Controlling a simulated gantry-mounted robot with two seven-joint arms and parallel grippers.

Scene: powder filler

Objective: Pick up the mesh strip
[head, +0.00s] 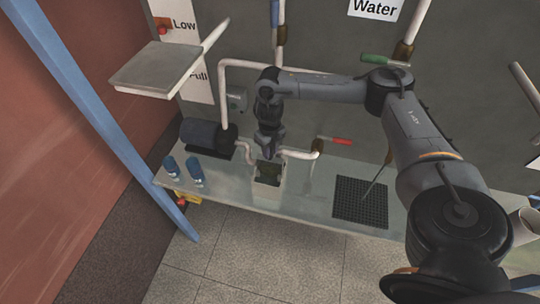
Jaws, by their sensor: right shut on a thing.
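My right gripper (268,151) points down just above a small pale open box (266,192) on the bench. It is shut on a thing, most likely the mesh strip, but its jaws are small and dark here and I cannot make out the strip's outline. Dark greenish material (268,170) shows inside the box, directly below the jaws. I cannot tell whether it touches what the gripper holds. My left gripper is not in view.
A black grid mat (361,203) with a thin rod over it lies to the right. Two blue bottles (195,171) and a dark pump (203,137) stand at the left. Pale pipes with a red-handled valve (336,141) run beside the box. A grey shelf (157,69) juts out upper left.

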